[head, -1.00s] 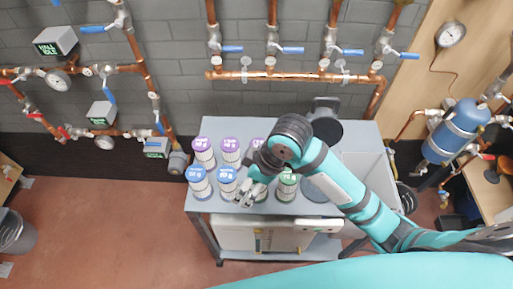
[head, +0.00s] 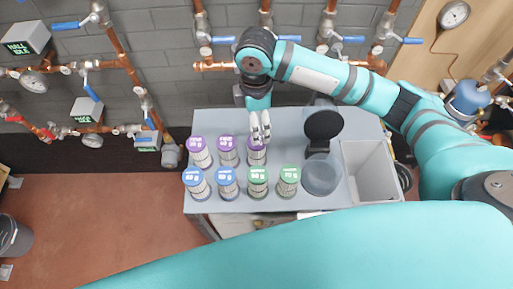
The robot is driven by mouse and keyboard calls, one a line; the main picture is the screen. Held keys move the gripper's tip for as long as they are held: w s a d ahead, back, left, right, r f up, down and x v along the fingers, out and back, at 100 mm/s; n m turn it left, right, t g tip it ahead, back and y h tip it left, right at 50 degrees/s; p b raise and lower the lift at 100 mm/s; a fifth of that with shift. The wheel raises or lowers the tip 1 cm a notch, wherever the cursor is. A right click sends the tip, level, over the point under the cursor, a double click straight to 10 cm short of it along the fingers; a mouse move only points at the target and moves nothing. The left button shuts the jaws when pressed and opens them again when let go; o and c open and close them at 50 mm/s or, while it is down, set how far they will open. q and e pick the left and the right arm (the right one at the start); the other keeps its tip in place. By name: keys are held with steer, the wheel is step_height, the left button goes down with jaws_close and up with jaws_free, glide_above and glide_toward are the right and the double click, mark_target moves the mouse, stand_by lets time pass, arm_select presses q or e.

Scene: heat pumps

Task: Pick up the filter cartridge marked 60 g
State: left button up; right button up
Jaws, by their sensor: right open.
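Several filter cartridges stand upright in two rows on the left part of a grey bench. The back row has purple tops: left (head: 199,152), middle (head: 228,152) and right (head: 257,155). The front row has two blue tops (head: 196,183) (head: 227,183) and two green tops (head: 257,183) (head: 288,181). Their printed marks are too small to read surely, so I cannot tell which is the 60 g one. My right gripper (head: 260,138) is open, pointing down over the right purple cartridge and partly covering it. Whether it touches is unclear. My left gripper is out of view.
A round clear container (head: 321,175) with a raised black lid (head: 324,125) stands right of the cartridges. A grey open bin (head: 371,172) is at the bench's right end. Copper pipes and blue-handled valves (head: 222,40) line the wall behind. The bench (head: 285,150) has bare surface behind the green cartridges.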

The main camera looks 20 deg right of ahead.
mark_target(257, 151)
step_height(257, 151, down, 4)
steer(key=shift+f+p, duration=0.2)
steer(key=shift+p, duration=0.1)
steer(key=shift+f, duration=0.45)
step_height(257, 151, down, 4)
steer(key=shift+s+d+f+p, duration=0.15)
steer(key=shift+f+p, duration=0.1)
steer(key=shift+p, duration=0.7)
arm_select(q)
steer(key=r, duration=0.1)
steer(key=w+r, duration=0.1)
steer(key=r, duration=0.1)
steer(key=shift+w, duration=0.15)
arm_select(e)
steer(key=shift+f, duration=0.25)
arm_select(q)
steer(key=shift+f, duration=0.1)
arm_select(e)
steer(key=shift+c, duration=0.4)
steer(key=c, duration=1.3)
